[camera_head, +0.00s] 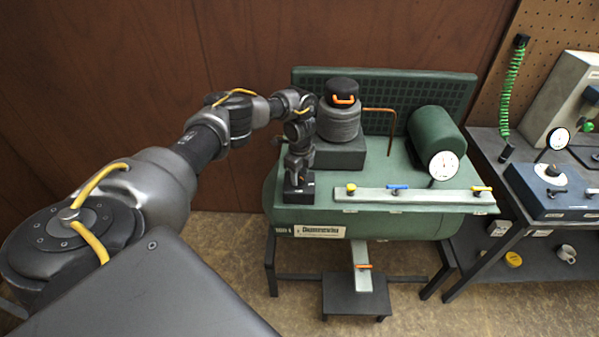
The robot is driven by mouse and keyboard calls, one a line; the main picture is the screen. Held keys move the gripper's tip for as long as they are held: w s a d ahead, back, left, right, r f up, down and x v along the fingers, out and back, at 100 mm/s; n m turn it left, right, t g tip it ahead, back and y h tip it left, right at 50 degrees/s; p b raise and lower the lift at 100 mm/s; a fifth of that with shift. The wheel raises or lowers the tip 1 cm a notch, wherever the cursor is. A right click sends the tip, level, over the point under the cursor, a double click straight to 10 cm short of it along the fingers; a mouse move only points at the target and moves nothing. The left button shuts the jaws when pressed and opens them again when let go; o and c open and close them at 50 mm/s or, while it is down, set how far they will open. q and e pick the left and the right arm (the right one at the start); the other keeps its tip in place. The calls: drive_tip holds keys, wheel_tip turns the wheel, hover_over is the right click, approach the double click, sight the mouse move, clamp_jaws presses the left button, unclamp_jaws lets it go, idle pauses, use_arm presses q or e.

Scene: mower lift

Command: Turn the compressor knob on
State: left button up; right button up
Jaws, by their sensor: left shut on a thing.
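The green compressor (340,218) stands on a dark frame in the middle of the view, with its label facing me. My left arm comes in from the left, and its gripper (298,176) points down at the left front of the compressor's top. The gripper is shut at a small black box (307,192) there. The knob is mostly hidden by the gripper, so its turn position cannot be told. My right gripper is not in view.
A pale manifold bar (370,196) with yellow and blue valve handles runs along the compressor's front top, beside a round gauge (443,166). The motor (338,120) stands behind my gripper. A dark bench (485,150) with a blue box (545,195) is at the right.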

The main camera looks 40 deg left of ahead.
sight(300, 176)
use_arm(q)
drive_tip(key=n+p, duration=0.2)
drive_tip(key=n, duration=0.3)
drive_tip(key=shift+r+n, duration=0.15)
drive_tip(key=shift+n, duration=0.15)
drive_tip(key=shift+w+n+p, duration=0.1)
drive_tip(key=shift+n+p, duration=0.65)
drive_tip(key=shift+n, duration=1.15)
drive_tip(key=o, duration=1)
wheel_tip(300, 176, up, 5)
drive_tip(key=shift+f, duration=0.1)
wheel_tip(300, 176, up, 6)
drive_tip(key=p, duration=0.3)
drive_tip(key=shift+f, duration=0.1)
